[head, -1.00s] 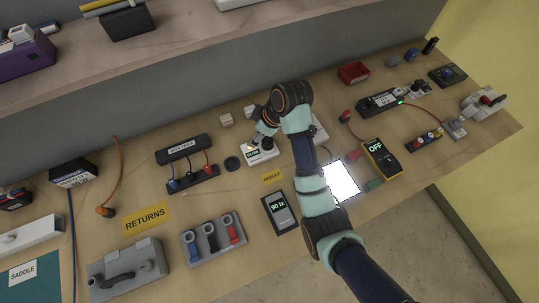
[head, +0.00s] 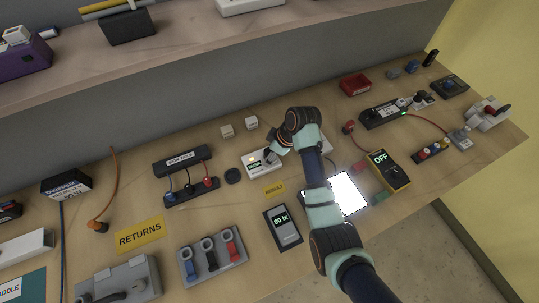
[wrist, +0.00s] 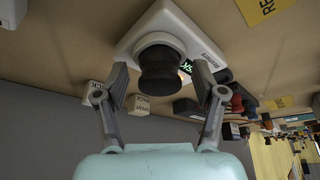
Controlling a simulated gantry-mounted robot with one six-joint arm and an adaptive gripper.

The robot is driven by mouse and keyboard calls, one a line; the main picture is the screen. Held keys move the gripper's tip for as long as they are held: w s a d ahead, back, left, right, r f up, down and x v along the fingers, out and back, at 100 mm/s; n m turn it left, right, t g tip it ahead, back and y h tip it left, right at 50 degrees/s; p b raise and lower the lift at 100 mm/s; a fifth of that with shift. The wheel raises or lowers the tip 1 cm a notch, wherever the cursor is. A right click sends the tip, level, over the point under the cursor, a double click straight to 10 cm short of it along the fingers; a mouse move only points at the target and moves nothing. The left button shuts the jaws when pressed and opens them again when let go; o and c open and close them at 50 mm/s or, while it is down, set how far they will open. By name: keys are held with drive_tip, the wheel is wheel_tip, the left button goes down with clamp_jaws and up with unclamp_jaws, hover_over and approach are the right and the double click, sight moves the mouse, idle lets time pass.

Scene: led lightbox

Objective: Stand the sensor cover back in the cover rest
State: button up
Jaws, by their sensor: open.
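A dark, round, waisted piece that looks like the sensor cover (wrist: 161,68) stands upright on a white block (wrist: 150,22) in the wrist view. I cannot tell whether this block is the cover rest. My gripper (wrist: 160,88) is open, with one finger on each side of the dark piece and gaps showing. In the head view my gripper (head: 269,154) is over the white block (head: 262,168), and the arm hides part of it. A flat dark disc (head: 232,175) lies to its left.
A lit white panel (head: 346,192) lies right of my arm. A RESULT sign (head: 274,189) and a 90 lx meter (head: 283,228) lie in front of the block. Two small white cubes (head: 227,131) (head: 251,122) stand behind it. A multimeter (head: 388,170) is farther right.

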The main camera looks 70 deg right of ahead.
drive_tip(key=c, duration=1.2)
wheel_tip(320, 180, up, 20)
drive_tip(key=p, duration=0.8)
drive_tip(key=shift+r+p, duration=0.1)
drive_tip(key=shift+p, duration=0.3)
drive_tip(key=o, duration=0.4)
clamp_jaws()
drive_tip(key=shift+r, duration=0.1)
